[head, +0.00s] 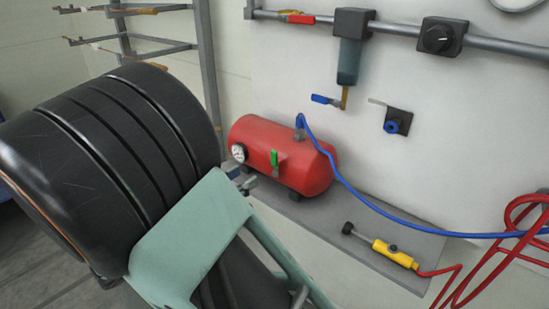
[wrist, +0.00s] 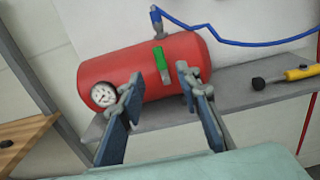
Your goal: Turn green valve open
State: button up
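The green valve handle (head: 275,158) stands upright on the front of a red tank (head: 312,172), right of its round gauge (head: 238,153). In the wrist view the green handle (wrist: 161,60) shows between and beyond the fingertips of my gripper (wrist: 159,76). The fingers are spread apart with nothing between them, and the gripper is open. In the head view my gripper (head: 243,179) is partly hidden by my arm, just left of and below the handle. I cannot tell whether a finger touches the tank.
The tank rests on a grey shelf (head: 400,232) beside a yellow tool (head: 394,253) with a red hose. A blue hose (head: 350,190) leaves the tank top. Above are a blue valve handle (head: 325,100) and a red valve handle (head: 301,19). A wooden surface (wrist: 22,138) is at left.

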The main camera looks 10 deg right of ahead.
aim_at(273, 158)
jog(key=b+x, duration=0.1)
jog(key=x, duration=0.9)
jog(key=shift+w+d, duration=0.25)
grip_shut()
jog(key=shift+f, duration=0.1)
